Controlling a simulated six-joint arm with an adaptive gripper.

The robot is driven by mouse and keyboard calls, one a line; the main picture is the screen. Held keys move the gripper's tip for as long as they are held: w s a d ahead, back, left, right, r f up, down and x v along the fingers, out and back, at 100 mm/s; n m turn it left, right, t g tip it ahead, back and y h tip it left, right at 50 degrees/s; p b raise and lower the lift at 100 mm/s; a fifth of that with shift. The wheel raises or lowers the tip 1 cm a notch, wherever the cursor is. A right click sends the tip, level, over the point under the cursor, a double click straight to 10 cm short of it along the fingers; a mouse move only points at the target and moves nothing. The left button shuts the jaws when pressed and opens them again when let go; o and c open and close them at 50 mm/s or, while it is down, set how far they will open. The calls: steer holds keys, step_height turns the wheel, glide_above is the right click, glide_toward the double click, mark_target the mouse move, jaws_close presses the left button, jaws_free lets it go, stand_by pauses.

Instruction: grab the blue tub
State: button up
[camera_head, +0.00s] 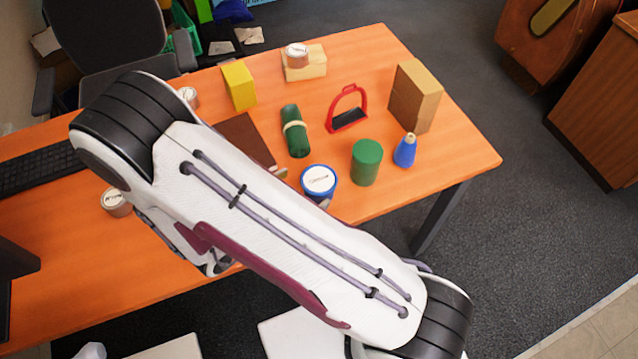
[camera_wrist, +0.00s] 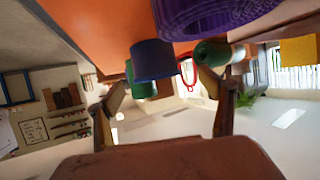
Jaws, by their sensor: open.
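The blue tub (camera_head: 319,180) stands upright on the orange table, just beyond my arm, with a white label on its top. In the wrist view the blue tub (camera_wrist: 155,62) appears upside down, ahead of my gripper and between the lines of its fingers. My gripper (camera_wrist: 164,88) is open, with its two fingers wide apart and nothing between them. No contact with the tub shows. In the head view my arm hides most of the gripper.
A green cylinder (camera_head: 366,162) stands right of the tub, with a blue bottle (camera_head: 405,151) beyond. A purple ribbed object (camera_wrist: 215,15) shows close in the wrist view. The table's front right is clear.

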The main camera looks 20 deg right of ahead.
mark_target(314, 185)
steer(key=shift+d, duration=0.15)
steer(key=shift+w+d+f, duration=0.15)
steer(key=shift+d, duration=0.4)
steer(key=shift+w+d+f, duration=0.1)
steer(key=shift+d+f, duration=0.05)
steer(key=shift+d, duration=0.4)
steer(key=shift+w+d+f, duration=0.15)
steer(key=shift+d, duration=0.4)
steer(key=shift+x, duration=0.75)
steer(key=c, duration=1.4)
